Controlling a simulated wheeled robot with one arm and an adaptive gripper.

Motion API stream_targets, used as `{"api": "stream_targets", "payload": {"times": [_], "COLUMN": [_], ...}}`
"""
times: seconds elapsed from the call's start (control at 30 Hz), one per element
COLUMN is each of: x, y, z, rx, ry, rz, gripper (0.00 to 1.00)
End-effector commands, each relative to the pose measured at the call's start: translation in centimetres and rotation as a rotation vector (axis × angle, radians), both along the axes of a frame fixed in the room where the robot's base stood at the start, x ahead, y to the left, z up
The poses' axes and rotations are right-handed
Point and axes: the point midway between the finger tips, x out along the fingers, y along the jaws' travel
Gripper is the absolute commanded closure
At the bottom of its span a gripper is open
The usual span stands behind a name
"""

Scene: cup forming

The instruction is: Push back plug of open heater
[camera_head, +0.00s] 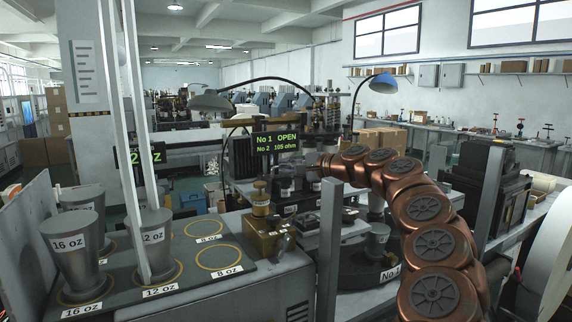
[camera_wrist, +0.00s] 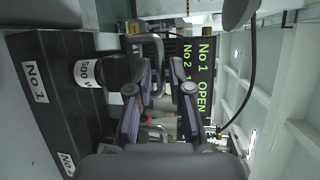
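The display (camera_head: 277,142) reads "No 1 OPEN" and "No 2 105 ohm"; its text also shows, turned sideways, in the wrist view (camera_wrist: 203,75). In the wrist view, a white-banded cylinder (camera_wrist: 88,73) with a partly readable "500 W" label sits by a dark block marked "No 1" (camera_wrist: 38,82). A dark part beside the cylinder runs behind my gripper's left finger; I cannot tell whether it is the plug. My gripper (camera_wrist: 158,80) is open, its two fingers apart with nothing clearly held between them. In the head view the gripper is small and hard to separate from the dark machine.
Bent metal bars (camera_wrist: 158,47) show close beyond the fingers in the wrist view. In the head view, a grey post (camera_head: 329,240) stands before the machine, and a brass device (camera_head: 268,232) sits left of it. Grey cups (camera_head: 75,250) stand on the marked board at left.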

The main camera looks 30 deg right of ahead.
Motion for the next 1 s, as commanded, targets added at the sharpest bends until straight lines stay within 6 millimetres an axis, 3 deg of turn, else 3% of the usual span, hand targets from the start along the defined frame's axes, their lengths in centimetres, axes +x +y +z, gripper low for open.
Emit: {"api": "stream_targets", "payload": {"times": [0.4,0.6,1.0], "x": [0.72,0.71,0.70], "y": [0.29,0.27,0.25], "z": [-0.13,-0.13,-0.13], "rx": [0.000,0.000,0.000], "ry": [-0.001,-0.001,-0.001], "rz": [0.001,0.001,0.000], "gripper": [0.81,1.00,1.00]}}
